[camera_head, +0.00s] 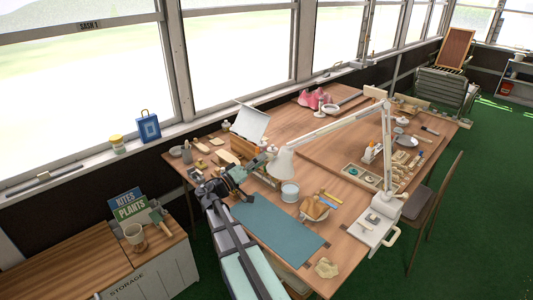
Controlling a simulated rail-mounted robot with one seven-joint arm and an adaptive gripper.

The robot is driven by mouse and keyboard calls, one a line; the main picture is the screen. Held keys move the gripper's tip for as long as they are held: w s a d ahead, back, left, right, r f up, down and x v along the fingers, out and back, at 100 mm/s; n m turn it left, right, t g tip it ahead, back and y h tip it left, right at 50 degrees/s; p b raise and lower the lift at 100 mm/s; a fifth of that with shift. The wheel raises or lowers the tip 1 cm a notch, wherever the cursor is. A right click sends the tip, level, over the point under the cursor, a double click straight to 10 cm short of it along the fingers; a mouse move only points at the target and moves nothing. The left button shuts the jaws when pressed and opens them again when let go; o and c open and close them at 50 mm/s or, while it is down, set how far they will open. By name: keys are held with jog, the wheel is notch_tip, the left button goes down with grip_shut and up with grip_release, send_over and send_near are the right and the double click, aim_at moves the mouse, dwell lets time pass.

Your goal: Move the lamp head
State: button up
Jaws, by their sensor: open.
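The lamp head (282,166) is a white cone-shaped shade hanging from the end of a white jointed arm (335,124) over the wooden desk (300,232). The lamp's arm rises from a base (377,220) at the desk's right front. My gripper (263,160) is open, just left of the lamp head. The gap is too small in the picture to tell whether they touch. My dark wrist partly covers the things behind it.
A teal mat (278,230) lies on the desk in front of my gripper. A pale blue tin (290,192) and a bowl (314,208) stand below the lamp head. A chair (437,190) is at the right.

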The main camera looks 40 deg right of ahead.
aim_at(279, 158)
jog(key=shift+p+x, duration=0.4)
jog(key=shift+x, duration=1.35)
